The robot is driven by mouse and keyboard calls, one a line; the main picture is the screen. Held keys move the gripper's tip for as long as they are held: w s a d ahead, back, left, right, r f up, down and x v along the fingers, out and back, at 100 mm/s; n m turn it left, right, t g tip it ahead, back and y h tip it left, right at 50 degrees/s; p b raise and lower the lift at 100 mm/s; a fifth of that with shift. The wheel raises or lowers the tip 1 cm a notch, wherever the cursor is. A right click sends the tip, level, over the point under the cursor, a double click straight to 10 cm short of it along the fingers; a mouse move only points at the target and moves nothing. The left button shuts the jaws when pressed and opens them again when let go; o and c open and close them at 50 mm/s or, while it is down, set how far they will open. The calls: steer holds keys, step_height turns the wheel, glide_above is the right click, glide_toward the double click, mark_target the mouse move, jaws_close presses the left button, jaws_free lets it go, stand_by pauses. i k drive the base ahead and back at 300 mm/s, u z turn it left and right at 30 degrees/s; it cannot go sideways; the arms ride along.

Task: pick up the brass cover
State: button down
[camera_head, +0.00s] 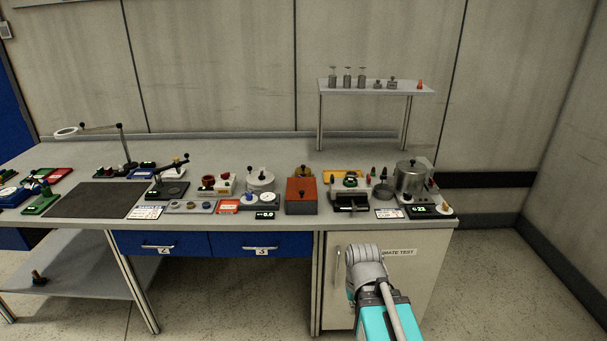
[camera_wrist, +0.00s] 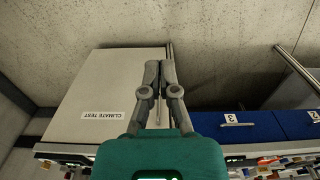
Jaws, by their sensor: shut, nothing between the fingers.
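My gripper (camera_wrist: 159,68) shows in the wrist view, its two fingers together and empty. It is in front of the cabinet below the bench, well away from the things on the worktop. In the head view, my arm covers part of the cabinet front, and I cannot make out the fingers there. The wrist view shows no brass cover that I can make out.
The grey worktop (camera_head: 226,219) is crowded along its front. A steel pot (camera_head: 411,178) stands at the right end, below a raised shelf (camera_head: 374,88) with weights. Blue drawers (camera_head: 262,244) and a cabinet labelled CLIMATE TEST (camera_wrist: 88,80) are below. Floor is clear at the right.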

mark_target(305, 172)
steer(key=i, duration=1.1)
steer(key=z, duration=0.1)
